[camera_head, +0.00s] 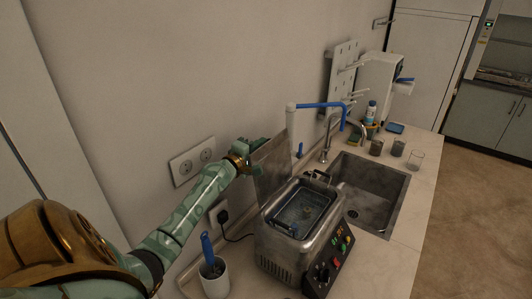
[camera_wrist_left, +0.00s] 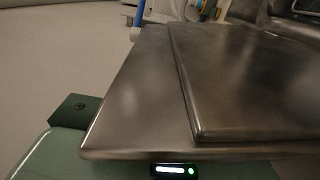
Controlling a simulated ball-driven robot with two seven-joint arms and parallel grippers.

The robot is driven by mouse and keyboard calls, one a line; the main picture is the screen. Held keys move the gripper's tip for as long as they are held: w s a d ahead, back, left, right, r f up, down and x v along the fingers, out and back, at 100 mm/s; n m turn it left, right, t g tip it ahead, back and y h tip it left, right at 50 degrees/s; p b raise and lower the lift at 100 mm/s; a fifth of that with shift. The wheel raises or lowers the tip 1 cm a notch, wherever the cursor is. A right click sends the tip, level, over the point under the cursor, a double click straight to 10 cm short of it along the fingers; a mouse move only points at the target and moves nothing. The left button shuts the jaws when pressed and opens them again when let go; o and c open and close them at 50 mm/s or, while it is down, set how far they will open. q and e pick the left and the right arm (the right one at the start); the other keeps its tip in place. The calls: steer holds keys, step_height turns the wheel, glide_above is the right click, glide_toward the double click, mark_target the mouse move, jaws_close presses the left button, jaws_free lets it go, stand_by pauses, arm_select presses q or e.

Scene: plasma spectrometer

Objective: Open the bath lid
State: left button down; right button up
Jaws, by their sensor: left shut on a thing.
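The bath (camera_head: 285,245) is a steel box with a dark control panel at its front, on the counter left of the sink. Its top is open, and a basket with liquid shows inside. The bath lid (camera_head: 272,168) is a flat steel plate, standing steeply raised along the bath's back left side. My left gripper (camera_head: 250,155) is shut on the lid at its upper left edge. In the left wrist view the lid (camera_wrist_left: 145,95) fills the middle, with a gripper finger (camera_wrist_left: 75,108) at its left edge. The fingertips are partly hidden by the lid. My right gripper is out of view.
A white cup (camera_head: 215,278) with a blue-handled brush stands left of the bath. The sink (camera_head: 370,190) with its faucet lies to the right, with several beakers beyond. A wall socket (camera_head: 192,160) is behind my left arm.

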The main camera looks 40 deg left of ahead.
arm_select(q)
steer(key=shift+d+f, duration=0.15)
steer(key=c, duration=1.5)
jaws_free()
steer(key=shift+s, duration=0.1)
steer(key=shift+s, duration=0.3)
steer(key=s+d, duration=0.1)
steer(key=s, duration=1.4)
steer(key=shift+s+d+b, duration=0.25)
steer(key=shift+d+b, duration=0.05)
steer(key=shift+b, duration=0.15)
